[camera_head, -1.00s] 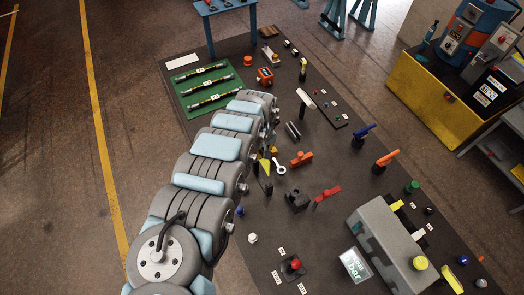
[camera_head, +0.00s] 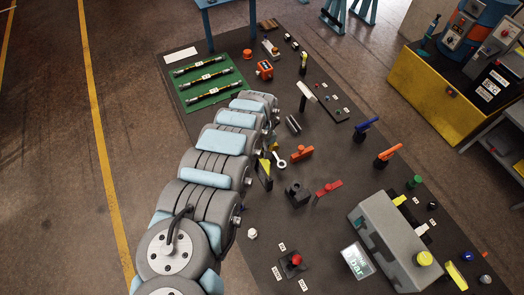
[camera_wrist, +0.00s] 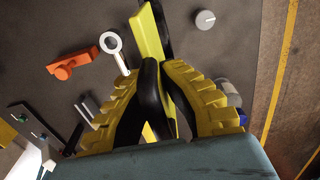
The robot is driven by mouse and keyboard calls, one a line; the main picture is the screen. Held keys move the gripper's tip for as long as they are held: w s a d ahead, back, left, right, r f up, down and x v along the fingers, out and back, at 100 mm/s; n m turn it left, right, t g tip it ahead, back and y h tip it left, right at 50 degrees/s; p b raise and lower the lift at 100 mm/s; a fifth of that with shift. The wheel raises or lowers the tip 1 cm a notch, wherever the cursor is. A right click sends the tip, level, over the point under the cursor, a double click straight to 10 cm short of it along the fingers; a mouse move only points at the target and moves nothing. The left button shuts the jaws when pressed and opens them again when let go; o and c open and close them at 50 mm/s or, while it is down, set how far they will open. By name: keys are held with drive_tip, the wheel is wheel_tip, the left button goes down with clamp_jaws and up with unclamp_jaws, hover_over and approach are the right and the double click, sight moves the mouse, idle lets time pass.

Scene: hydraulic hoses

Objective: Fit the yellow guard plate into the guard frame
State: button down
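The yellow guard plate (camera_wrist: 147,30) shows as a bright yellow strip running out past my fingertips in the wrist view, with a dark face along its right side. In the head view the plate (camera_head: 265,168) stands tilted beside the end of my arm. My gripper (camera_wrist: 157,66) has its two yellow-ribbed fingers converged at the tips, and they look shut on the plate; the contact itself is partly hidden by the black pads. I cannot clearly tell which part is the guard frame.
A white ring-ended piece (camera_head: 279,160), an orange handle (camera_head: 302,153), a dark block (camera_head: 297,193) and a red handle (camera_head: 328,188) stand close by on the dark mat. In the wrist view a grey knob (camera_wrist: 205,19) is right of the plate. A grey box (camera_head: 397,245) stands at lower right.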

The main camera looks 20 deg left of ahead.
drive_tip(key=shift+f+b, duration=0.3)
drive_tip(key=shift+f, duration=0.5)
drive_tip(key=shift+r+p, duration=0.1)
drive_tip(key=shift+p, duration=0.25)
idle(1.1)
drive_tip(key=shift+f+b, duration=3.4)
drive_tip(key=shift+f, duration=1.85)
drive_tip(key=c, duration=1.2)
unclamp_jaws()
